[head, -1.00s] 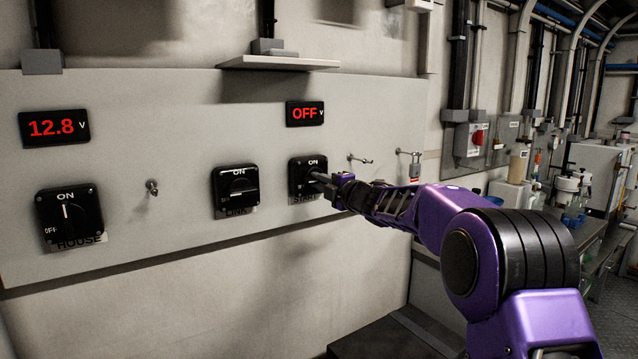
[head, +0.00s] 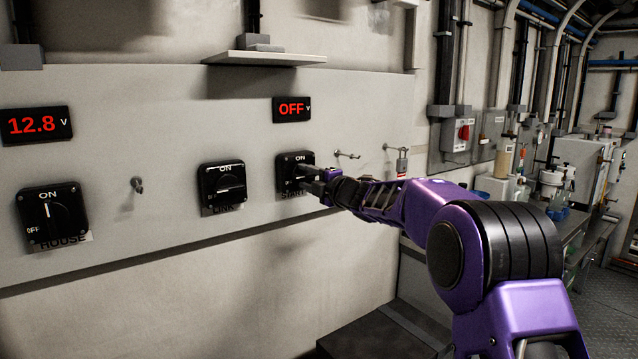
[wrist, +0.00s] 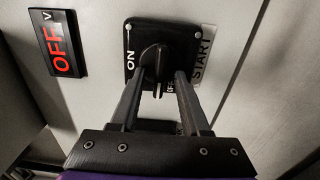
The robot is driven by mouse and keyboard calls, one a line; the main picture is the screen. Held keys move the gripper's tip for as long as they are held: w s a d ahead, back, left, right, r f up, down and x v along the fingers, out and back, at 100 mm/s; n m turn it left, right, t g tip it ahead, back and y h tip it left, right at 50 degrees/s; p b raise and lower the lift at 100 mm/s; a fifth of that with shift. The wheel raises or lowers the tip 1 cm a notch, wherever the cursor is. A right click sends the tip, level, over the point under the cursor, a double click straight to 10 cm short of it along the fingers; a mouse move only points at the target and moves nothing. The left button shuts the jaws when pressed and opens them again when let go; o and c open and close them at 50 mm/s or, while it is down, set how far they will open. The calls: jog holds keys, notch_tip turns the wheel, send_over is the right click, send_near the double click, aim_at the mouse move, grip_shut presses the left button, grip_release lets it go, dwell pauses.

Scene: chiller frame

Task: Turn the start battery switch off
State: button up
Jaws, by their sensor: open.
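The start battery switch (head: 291,172) is a black square switch on the pale wall panel, with ON at its top and a START label below. It also shows in the wrist view (wrist: 170,40), where its black knob (wrist: 154,62) points toward the side marked OFF. My gripper (wrist: 158,80) is open, its two fingers on either side of the knob; I cannot tell whether they touch it. In the head view my gripper (head: 310,172) is at the switch and partly hides it. The display (head: 292,109) above the switch reads OFF in red.
The LINK switch (head: 222,185) is left of the start switch, and the HOUSE switch (head: 52,215) is farther left under a 12.8 V display (head: 37,125). Hooks, one with a padlock (head: 402,165), are to the right. A small shelf (head: 263,58) juts out above.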

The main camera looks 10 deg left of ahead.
jog(key=v, duration=1.7)
jog(key=shift+s+d, duration=0.1)
jog(key=shift+d, duration=0.05)
